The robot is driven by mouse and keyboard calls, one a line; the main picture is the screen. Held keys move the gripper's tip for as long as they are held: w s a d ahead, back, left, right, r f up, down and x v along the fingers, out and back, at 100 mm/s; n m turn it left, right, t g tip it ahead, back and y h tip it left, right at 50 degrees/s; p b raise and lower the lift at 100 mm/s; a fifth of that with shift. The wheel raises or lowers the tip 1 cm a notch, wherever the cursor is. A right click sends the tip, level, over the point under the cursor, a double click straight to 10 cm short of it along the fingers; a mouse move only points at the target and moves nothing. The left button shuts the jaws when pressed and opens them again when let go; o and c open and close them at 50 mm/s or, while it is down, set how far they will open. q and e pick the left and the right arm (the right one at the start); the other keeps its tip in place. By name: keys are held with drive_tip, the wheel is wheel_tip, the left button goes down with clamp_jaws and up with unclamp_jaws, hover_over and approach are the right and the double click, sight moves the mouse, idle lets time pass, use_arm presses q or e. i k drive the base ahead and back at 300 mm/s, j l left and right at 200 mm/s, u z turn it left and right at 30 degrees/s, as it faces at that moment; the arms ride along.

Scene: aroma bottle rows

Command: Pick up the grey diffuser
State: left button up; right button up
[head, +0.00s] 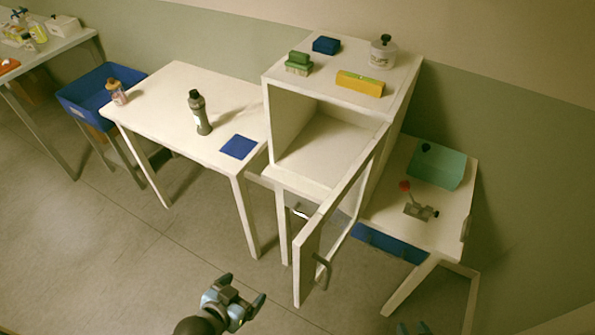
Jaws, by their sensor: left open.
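A grey bottle with a dark cap (201,115), which looks like the grey diffuser, stands upright on the white table (175,88) at centre left. A flat blue square (238,147) lies to its right on the same table. My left gripper (243,292) is open and empty at the bottom of the head view, over the floor, well apart from the bottle. My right gripper (413,328) barely shows at the bottom edge. Most of it is cut off.
A small pinkish bottle (116,92) stands at the table's left end, beside a blue bin (75,93). The white cabinet (268,115) to the right has its door (335,215) swung open toward me. A side table (440,225) stands further right.

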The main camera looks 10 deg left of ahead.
sight(198, 106)
drive_tip(key=j+z, duration=0.3)
drive_tip(key=j, duration=0.45)
drive_tip(key=j+z, duration=0.35)
drive_tip(key=j, duration=0.35)
